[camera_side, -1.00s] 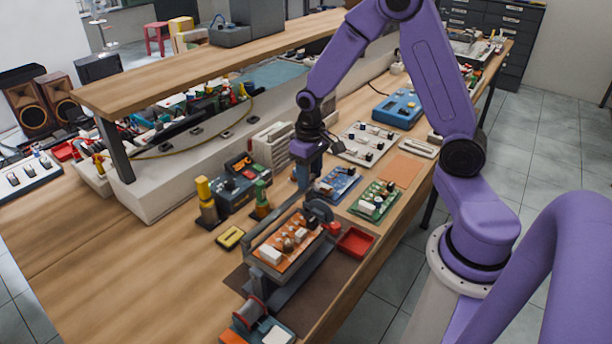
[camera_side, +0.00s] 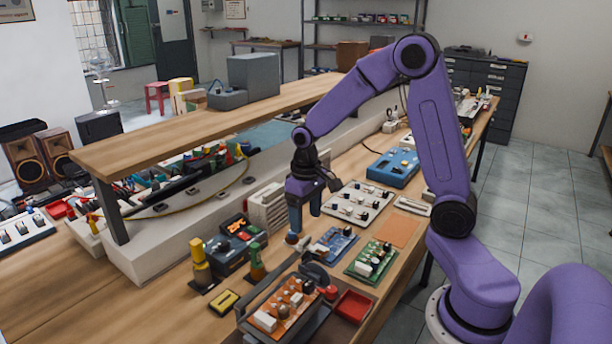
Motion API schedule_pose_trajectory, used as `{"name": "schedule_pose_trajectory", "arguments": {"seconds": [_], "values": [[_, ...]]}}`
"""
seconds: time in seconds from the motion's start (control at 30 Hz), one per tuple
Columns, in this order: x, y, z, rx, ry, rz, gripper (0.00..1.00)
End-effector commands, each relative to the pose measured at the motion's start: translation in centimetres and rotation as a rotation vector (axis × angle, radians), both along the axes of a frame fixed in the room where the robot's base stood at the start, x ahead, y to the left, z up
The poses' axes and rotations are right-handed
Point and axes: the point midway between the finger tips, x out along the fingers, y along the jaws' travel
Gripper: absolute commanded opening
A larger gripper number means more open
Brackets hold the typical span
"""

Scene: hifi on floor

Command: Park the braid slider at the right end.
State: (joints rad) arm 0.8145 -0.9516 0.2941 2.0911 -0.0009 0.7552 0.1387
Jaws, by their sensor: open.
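My gripper (camera_side: 304,226) points down above the bench. Its two blue fingers are apart with nothing visible between them. A small reddish-brown round thing (camera_side: 292,239) shows at the tip of the left finger; I cannot tell whether they touch. I cannot make out for certain which thing is the braid slider, or where it stands on its travel. A small yellow-and-black piece (camera_side: 224,302) lies flat on the wood at the front left, apart from my gripper.
A blue circuit board (camera_side: 334,243) and a green one (camera_side: 371,262) lie right of my gripper. An orange board (camera_side: 284,308) sits in a holder in front, beside a red tray (camera_side: 353,306). A soldering station (camera_side: 229,253) stands left. A raised shelf (camera_side: 215,122) runs behind.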

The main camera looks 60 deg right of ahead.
Motion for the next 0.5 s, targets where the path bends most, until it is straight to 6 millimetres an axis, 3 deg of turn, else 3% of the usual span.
{"name": "schedule_pose_trajectory", "arguments": {"seconds": [0.3, 0.5], "values": [[0.2, 0.0, 6.9, 0.001, -0.008, 0.0, 0.72], [0.1, 0.0, 10.0, 0.0, -0.006, 0.0, 0.72]]}}
